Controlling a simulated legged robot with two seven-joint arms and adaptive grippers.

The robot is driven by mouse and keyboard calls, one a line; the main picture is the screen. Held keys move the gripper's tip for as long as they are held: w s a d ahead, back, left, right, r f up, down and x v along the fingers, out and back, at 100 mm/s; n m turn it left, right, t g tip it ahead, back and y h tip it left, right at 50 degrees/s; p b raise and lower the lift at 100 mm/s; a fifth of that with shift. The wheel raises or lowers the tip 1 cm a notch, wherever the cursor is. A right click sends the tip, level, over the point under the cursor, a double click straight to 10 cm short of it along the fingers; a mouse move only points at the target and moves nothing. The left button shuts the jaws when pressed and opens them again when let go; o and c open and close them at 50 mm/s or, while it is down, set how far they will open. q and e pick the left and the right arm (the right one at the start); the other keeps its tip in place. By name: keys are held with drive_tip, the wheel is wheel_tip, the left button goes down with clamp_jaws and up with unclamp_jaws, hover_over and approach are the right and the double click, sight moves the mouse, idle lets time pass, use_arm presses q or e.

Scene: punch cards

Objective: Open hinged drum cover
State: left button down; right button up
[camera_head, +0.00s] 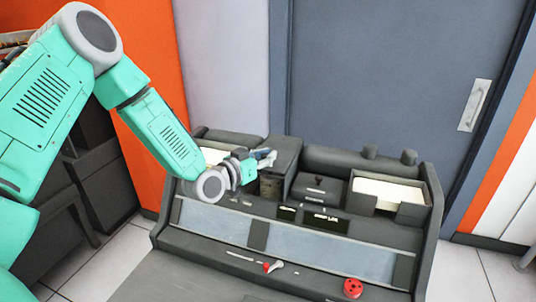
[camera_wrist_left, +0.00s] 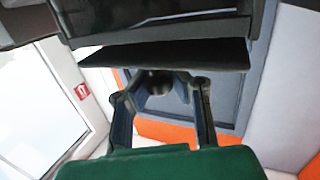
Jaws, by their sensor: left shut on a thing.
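The punch-card machine (camera_head: 262,236) stands before me with a sloped front. The dark drum cover (camera_head: 287,152) is on its top, left of the middle, and appears raised. A brownish drum (camera_head: 270,186) shows under and beside it. My left gripper (camera_head: 265,158) is at the cover's left edge, shut on it; the exact contact is hard to see. In the left wrist view the gripper fingers (camera_wrist_left: 162,85) reach toward a dark panel (camera_wrist_left: 165,55) that looks like the cover. My right gripper is not in view.
A card tray (camera_head: 390,192) with pale cards sits at the machine's right. A red knob (camera_head: 353,288) and a small lever (camera_head: 272,266) are on the front. A grey door (camera_head: 390,80) stands behind. An orange wall (camera_head: 150,90) is at left.

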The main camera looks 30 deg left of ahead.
use_arm(q)
drive_tip(key=r+g+p, duration=0.2)
drive_tip(key=p, duration=0.1)
drive_tip(key=shift+w+a+r+n, duration=0.15)
drive_tip(key=shift+w+n, duration=0.15)
drive_tip(key=shift+w, duration=0.05)
drive_tip(key=shift+w+r+p, duration=0.2)
drive_tip(key=shift+w+p, duration=0.05)
drive_tip(key=shift+p, duration=0.2)
drive_tip(key=shift+g, duration=0.5)
drive_tip(key=w+r, duration=0.1)
drive_tip(key=w+r+p, duration=0.1)
drive_tip(key=r, duration=0.1)
drive_tip(key=shift+w+a+p, duration=0.3)
drive_tip(key=shift+a, duration=0.1)
drive_tip(key=shift+w+r+n, duration=0.2)
drive_tip(key=shift+w+n, duration=0.1)
drive_tip(key=shift+w, duration=0.05)
drive_tip(key=shift+w+a+r, duration=0.15)
drive_tip(key=shift+w+r, duration=0.1)
drive_tip(key=shift+w, duration=0.3)
drive_tip(key=shift+w+a+r, duration=0.2)
drive_tip(key=shift+w+r, duration=0.1)
drive_tip(key=shift+w, duration=0.3)
drive_tip(key=shift+w+a+r, duration=0.15)
drive_tip(key=shift+w+r, duration=0.1)
drive_tip(key=shift+w, duration=0.3)
drive_tip(key=shift+f, duration=0.1)
